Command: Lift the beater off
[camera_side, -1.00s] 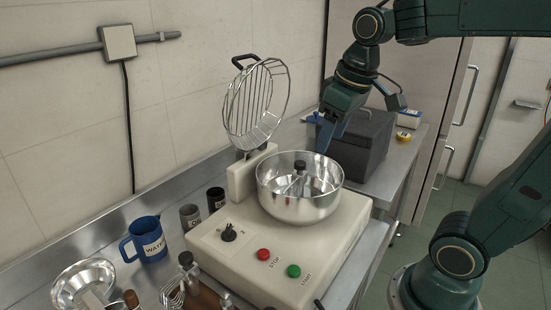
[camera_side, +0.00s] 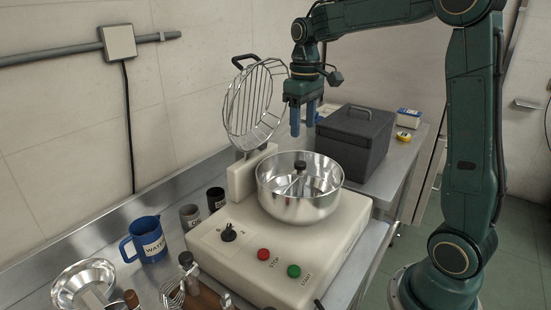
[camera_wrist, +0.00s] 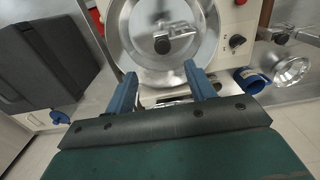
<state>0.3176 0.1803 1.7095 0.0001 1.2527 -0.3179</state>
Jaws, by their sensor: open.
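The beater stands inside the steel mixing bowl (camera_side: 300,205), with its dark knob (camera_side: 300,166) at about rim height in the side view. In the wrist view the beater's dark top (camera_wrist: 163,44) shows inside the bowl (camera_wrist: 128,62). My gripper (camera_side: 302,132) points down, open and empty, above and behind the bowl and apart from the beater. In the wrist view its two blue fingers (camera_wrist: 164,84) are spread, with the bowl beyond them.
The wire guard (camera_side: 257,105) stands raised behind the bowl. The cream mixer base (camera_side: 265,255) has a red stop button and a green start button. A dark lidded box (camera_side: 357,140) stands right of the bowl.

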